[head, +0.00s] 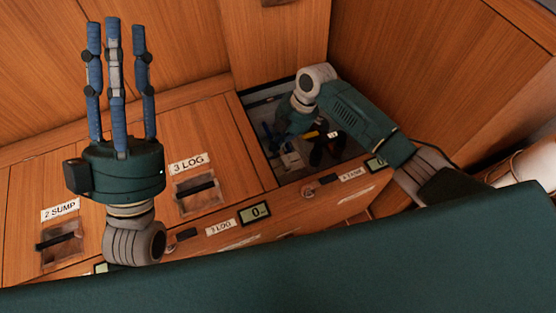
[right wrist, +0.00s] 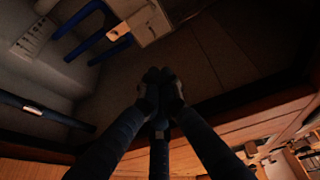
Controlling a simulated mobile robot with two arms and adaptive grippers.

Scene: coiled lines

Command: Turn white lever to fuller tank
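I cannot make out a white lever for certain in either view. An open compartment (head: 262,98) in the wooden bench holds small pale, blue and dark parts, too small to tell apart. In the right wrist view a pale block (right wrist: 150,24) with a tan plate sits beside blue bars (right wrist: 88,32). My right arm reaches into the compartment. My right gripper (right wrist: 160,80) has its fingertips together, apart from the block in the picture, with nothing visible between them. My left gripper (head: 116,28) is raised, its three blue fingers straight and apart, empty.
The bench has closed hatches labelled "2 SUMP" (head: 60,210) and "3 LOG" (head: 189,163) with dark-handled recesses. A small display (head: 255,213) reading 0 is on the front edge, and a "TANK" label (head: 351,174) is by the compartment. Wooden walls (head: 430,80) enclose the back and right.

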